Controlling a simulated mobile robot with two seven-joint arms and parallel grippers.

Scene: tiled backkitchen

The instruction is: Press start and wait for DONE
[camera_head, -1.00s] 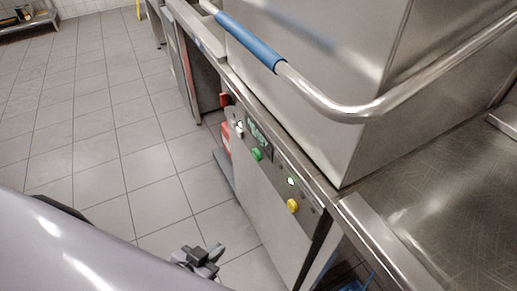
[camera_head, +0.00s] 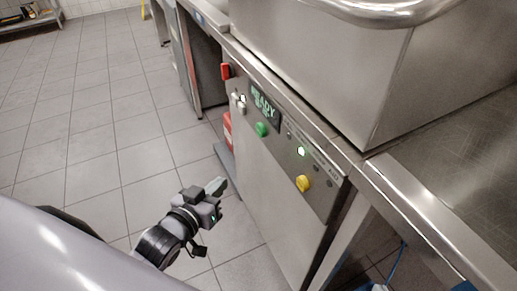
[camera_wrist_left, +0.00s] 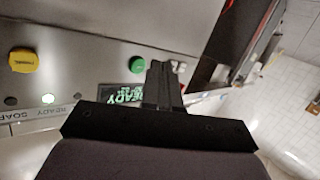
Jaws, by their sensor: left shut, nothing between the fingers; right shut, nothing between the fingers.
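The dishwasher's front panel carries a green button (camera_head: 262,129), a yellow knob (camera_head: 303,183) and a display (camera_head: 265,104) that reads READY. A small lamp (camera_head: 301,151) glows green-white. My left gripper (camera_head: 220,187) is shut and empty, in front of the machine, left of and below the green button in the head view. In the left wrist view the shut fingers (camera_wrist_left: 163,72) show just right of the green button (camera_wrist_left: 137,65) and partly cover the display (camera_wrist_left: 125,93). I cannot tell whether they touch the panel. My right gripper is not in view.
The steel hood (camera_head: 330,60) with its bar handle (camera_head: 385,10) stands above the panel. A steel counter (camera_head: 455,150) is at the right. A red switch (camera_head: 226,71) sits at the panel's far end. Tiled floor (camera_head: 90,130) is free at the left.

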